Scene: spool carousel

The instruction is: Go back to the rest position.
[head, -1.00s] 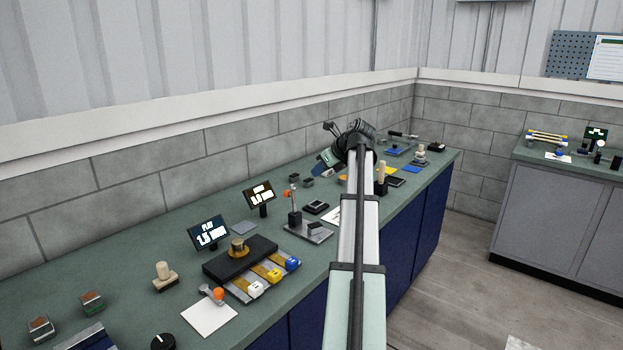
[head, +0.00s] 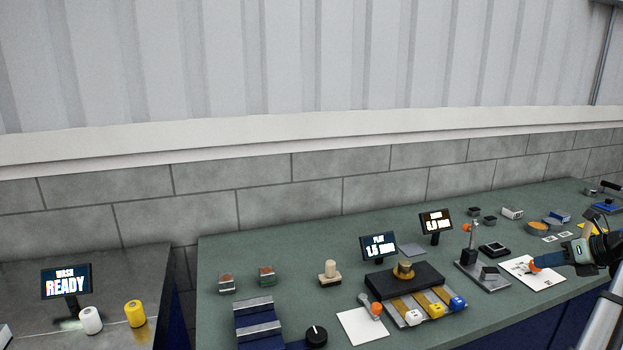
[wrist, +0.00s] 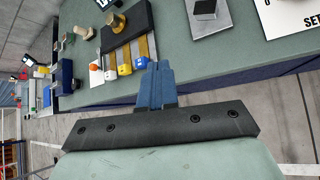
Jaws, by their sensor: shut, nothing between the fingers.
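My gripper (head: 536,267) shows at the right edge of the head view, with its blue fingers pointing left over the white card near the bench's front edge. In the wrist view my gripper (wrist: 155,70) has its blue fingers together with nothing between them. It is clear of the things on the bench. The rest of my arm enters the head view from the lower right.
The green bench (head: 220,330) carries a black carousel block (head: 385,278) with yellow lanes and several coloured spools, a metal stand (head: 483,275) and small screens. A separate counter (head: 30,320) at left holds a white and a yellow spool by a READY screen.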

